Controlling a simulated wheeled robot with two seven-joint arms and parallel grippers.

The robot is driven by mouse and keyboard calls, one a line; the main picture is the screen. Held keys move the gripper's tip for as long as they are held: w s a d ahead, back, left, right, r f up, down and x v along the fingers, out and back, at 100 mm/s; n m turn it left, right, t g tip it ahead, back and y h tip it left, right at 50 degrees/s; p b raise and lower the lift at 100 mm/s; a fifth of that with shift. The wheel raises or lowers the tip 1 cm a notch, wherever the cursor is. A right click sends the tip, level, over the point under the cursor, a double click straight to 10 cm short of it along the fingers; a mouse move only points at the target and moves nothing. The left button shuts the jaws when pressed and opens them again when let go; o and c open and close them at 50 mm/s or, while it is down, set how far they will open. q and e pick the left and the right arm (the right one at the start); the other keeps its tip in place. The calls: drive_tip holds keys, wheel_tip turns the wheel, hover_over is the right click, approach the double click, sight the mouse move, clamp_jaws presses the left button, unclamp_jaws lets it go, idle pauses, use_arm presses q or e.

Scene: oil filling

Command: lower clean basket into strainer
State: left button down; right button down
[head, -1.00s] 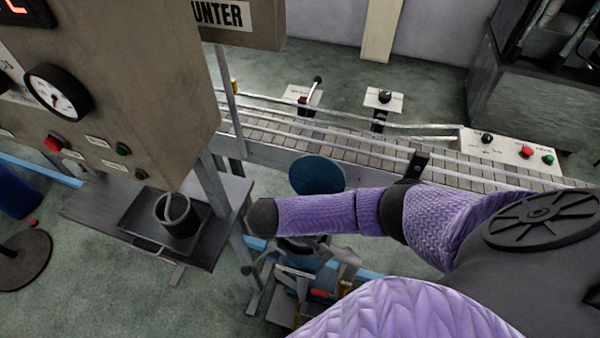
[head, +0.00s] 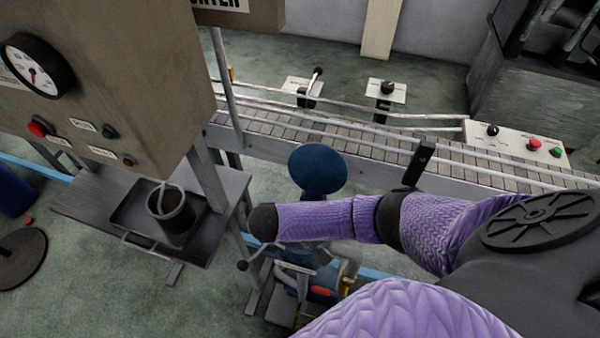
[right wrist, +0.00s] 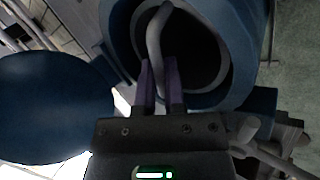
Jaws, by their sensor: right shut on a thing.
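My right gripper (right wrist: 162,88) is shut on the curved grey handle (right wrist: 154,42) of a dark round basket (right wrist: 222,84) in the right wrist view. The basket's grey rim shows within the round mouth of the blue strainer body (right wrist: 252,50). How deep it sits cannot be told. The strainer's round blue lid (right wrist: 50,105) stands open at left, and it also shows in the head view (head: 317,170). There my right forearm hides the gripper and most of the strainer (head: 325,283). My left gripper is not in view.
A dark pot-like basket with a handle (head: 170,212) stands in a tray (head: 128,212) on a metal stand at left, under a gauge cabinet (head: 110,80). A conveyor (head: 275,133) runs behind the strainer. A control panel (head: 515,143) sits at right.

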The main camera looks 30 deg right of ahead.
drive_tip(key=c, duration=0.6)
unclamp_jaws()
drive_tip(key=shift+c, duration=0.2)
